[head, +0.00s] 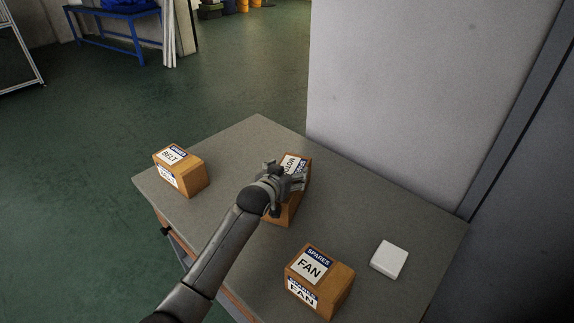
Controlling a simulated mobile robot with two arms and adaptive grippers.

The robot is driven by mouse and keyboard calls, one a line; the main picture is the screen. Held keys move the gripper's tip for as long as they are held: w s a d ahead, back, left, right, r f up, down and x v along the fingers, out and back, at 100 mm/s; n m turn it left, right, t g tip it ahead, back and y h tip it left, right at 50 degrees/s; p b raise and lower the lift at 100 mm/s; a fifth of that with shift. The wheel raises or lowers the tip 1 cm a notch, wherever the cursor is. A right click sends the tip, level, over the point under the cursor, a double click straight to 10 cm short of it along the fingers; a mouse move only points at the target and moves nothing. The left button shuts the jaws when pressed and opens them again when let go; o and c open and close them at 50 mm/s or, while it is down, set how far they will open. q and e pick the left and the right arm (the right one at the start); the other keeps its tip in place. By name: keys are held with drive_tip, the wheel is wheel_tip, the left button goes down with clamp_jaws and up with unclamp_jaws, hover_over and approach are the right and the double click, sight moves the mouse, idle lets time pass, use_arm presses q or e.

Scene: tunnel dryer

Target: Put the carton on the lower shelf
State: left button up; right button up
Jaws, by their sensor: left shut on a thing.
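Three brown cartons are on the grey top (235,150). My left gripper (287,180) is shut on the middle carton (292,209), whose spares label is partly hidden by the gripper. I cannot tell whether this carton touches the top or hangs just above it. The belt carton (193,182) stands to the left, near the edge. The fan carton (334,291) stands at the front right. The lower shelf cannot be made out beneath the top. My right gripper is not in view.
A small white box (389,260) lies right of the fan carton. A pale grey wall or cabinet side (400,90) borders the top at the back right. Open green floor (90,130) lies to the left, with a blue bench (115,25) far back.

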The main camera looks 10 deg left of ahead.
use_arm(q)
drive_tip(key=shift+w+r, duration=0.1)
idle(0.3)
drive_tip(key=o, duration=1.7)
drive_tip(key=shift+f, duration=0.5)
drive_tip(key=shift+c, duration=0.2)
drive_tip(key=o, duration=0.4)
drive_tip(key=shift+s+r, duration=0.1)
drive_tip(key=shift+s, duration=0.1)
